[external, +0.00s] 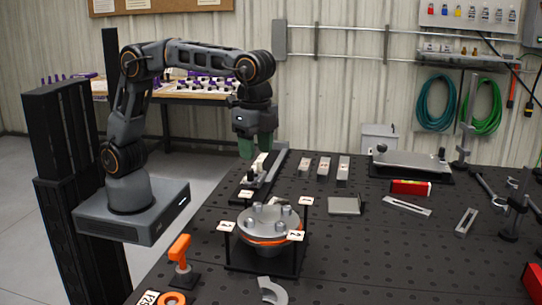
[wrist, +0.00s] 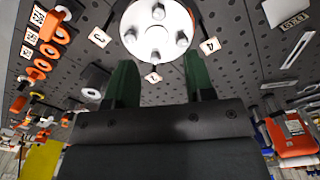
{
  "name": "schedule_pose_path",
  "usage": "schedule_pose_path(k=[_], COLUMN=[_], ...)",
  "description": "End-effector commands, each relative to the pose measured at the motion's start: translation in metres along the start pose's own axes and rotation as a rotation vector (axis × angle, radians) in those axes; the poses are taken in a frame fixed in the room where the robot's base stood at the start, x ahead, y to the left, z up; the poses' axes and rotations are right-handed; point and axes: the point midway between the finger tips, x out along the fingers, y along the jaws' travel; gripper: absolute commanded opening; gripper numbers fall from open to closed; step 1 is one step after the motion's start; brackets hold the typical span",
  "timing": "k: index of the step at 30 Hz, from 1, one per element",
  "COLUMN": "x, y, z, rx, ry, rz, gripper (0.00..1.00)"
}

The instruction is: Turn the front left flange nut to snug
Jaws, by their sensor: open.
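The round grey flange (external: 262,232) sits in a black frame on the dark perforated table, with an orange ring under its top plate. Several upright studs or nuts (external: 258,207) stand around its top, and small numbered tags (external: 226,226) surround it. Which nut is the front left one, and how tight it is, I cannot tell. In the wrist view the flange (wrist: 148,42) is at the top, cut by the edge, with nuts (wrist: 158,12) showing. My gripper (external: 257,147) is open and empty, pointing down above and behind the flange. Its green fingers (wrist: 158,72) are apart, touching no nut.
An orange-handled tool (external: 179,250) stands left of the flange, and a grey curved piece (external: 272,291) lies in front. A black fixture (external: 262,178) stands behind, under my gripper. A grey block (external: 345,205) and a red level (external: 410,187) lie right. The table between them is clear.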

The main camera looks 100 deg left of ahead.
Motion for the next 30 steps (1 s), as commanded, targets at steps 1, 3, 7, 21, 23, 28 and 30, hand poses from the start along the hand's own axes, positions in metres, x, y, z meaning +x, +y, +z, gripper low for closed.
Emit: schedule_pose_path(k=[1,3,7,21,23,28,30], x=[0.002,0.009,0.031,0.113,0.120,0.131,0.134], y=[0.003,0.005,0.004,0.004,0.004,0.004,0.003], z=[0.000,0.000,0.001,0.001,0.001,0.001,0.001], rx=[0.010,0.015,0.014,0.012,0.012,0.012,0.012], ry=[-0.009,-0.015,-0.015,-0.012,-0.013,-0.010,-0.010], rz=[-0.003,-0.004,-0.004,-0.003,-0.003,-0.003,-0.003], gripper=[0.49,0.49,0.49,0.49,0.49,0.49,0.49])
